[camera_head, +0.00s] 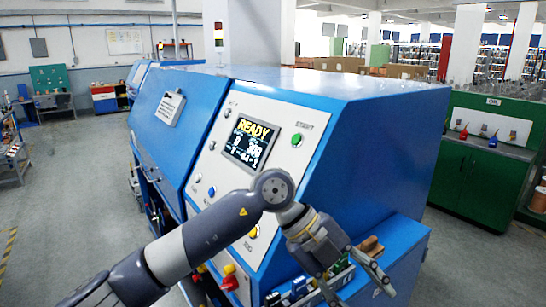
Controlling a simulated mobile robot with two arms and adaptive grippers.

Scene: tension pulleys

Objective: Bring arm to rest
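My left arm comes in from the lower left and crosses in front of the blue machine (375,150). My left gripper (358,290) is at the lower middle, in front of the machine's lower ledge. Its two fingers are spread apart and I see nothing between them. The sloped white control panel (283,109) has a lit screen (249,142) reading READY and a green START button (297,139). Part of the panel is hidden behind my arm. My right gripper is not in view.
Small items and a brown block (371,245) sit on the ledge close to my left gripper. A yellow and red button (229,280) is low on the panel. A green cabinet (478,180) stands at the right. The floor (75,190) at the left is open.

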